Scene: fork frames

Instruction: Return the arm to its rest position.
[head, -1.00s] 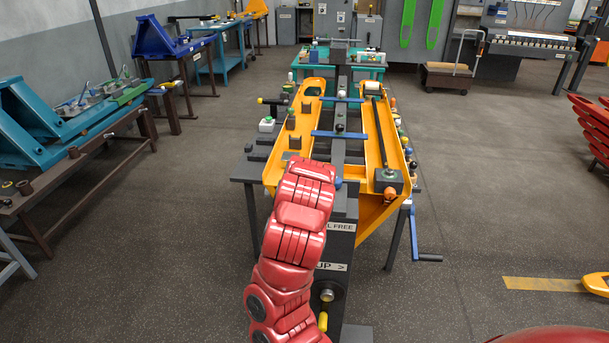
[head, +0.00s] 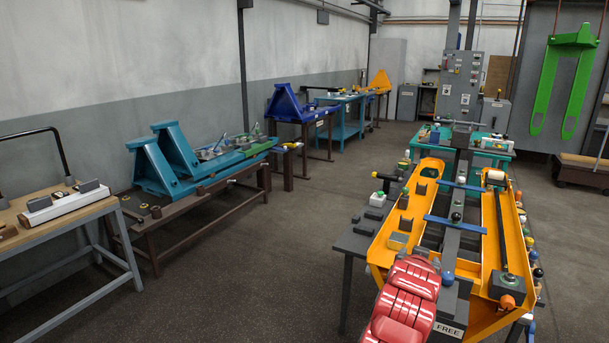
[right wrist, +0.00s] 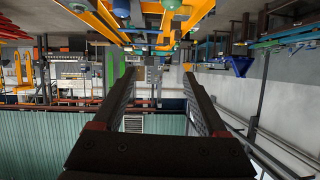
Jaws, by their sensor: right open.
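One of my red arms (head: 405,300) reaches up from the bottom of the head view, right of centre, in front of the orange fork frame (head: 380,258). Its gripper does not show there. In the right wrist view my right gripper (right wrist: 157,73) is open, with two dark fingers spread apart and nothing between them. That view looks upside down, with the orange fork frame (right wrist: 100,20) along its top, beyond the fingertips. My left gripper is not in view.
The orange frame rests on a dark stand with small knobs and blocks around it. A teal frame (head: 160,165) on a brown table and a wooden-topped bench (head: 60,228) stand at the left. Open grey floor (head: 270,270) lies between. A green fork (head: 565,80) hangs at the back right.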

